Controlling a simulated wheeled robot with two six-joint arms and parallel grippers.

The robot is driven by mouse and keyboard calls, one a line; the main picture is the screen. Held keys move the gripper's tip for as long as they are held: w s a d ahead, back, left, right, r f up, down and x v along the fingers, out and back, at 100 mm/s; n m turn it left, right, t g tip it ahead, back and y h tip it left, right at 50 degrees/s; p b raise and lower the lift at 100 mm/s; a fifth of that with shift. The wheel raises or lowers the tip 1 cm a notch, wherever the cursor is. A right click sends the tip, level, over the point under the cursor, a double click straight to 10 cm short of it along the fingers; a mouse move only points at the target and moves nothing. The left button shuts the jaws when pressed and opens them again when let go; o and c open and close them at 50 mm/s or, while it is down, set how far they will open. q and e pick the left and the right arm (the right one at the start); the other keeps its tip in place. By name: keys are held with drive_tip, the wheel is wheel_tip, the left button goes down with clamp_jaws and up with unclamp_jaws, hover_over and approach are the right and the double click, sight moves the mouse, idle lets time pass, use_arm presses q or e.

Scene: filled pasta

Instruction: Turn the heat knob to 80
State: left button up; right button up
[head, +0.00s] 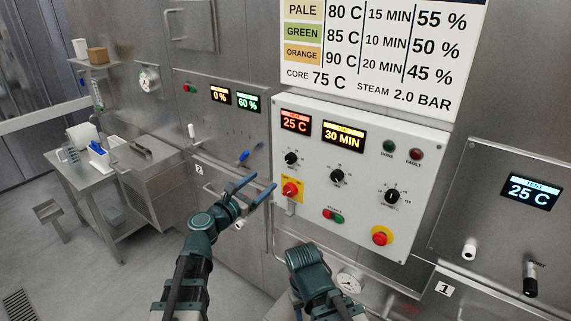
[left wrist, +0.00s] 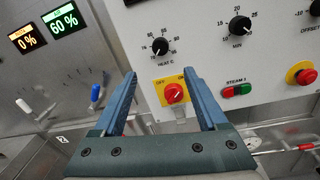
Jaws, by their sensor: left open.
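The heat knob (head: 291,158) is a small black dial on the white control panel (head: 365,235), below the red 25 C display (head: 296,121). In the left wrist view the heat knob (left wrist: 160,46) sits above the red rotary switch (left wrist: 174,94), with a numbered scale around it. I cannot read its setting surely. My left gripper (head: 261,187) is open and empty, below and left of the knob and apart from it. In the left wrist view the knob shows beyond the left gripper's spread fingers (left wrist: 159,75). My right gripper is not seen; only my right arm shows.
A minute knob (head: 337,176) and an offset knob (head: 392,196) sit to the right. The red switch on its yellow plate (head: 292,188) is just below the heat knob. A red emergency button (head: 381,236) is lower right. Blue (head: 243,156) and white (head: 191,131) levers stand to the left.

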sight(289, 161)
use_arm(q)
drive_tip(key=x, duration=1.3)
drive_tip(key=shift+w+d, duration=0.2)
drive_tip(key=shift+w, duration=0.05)
clamp_jaws()
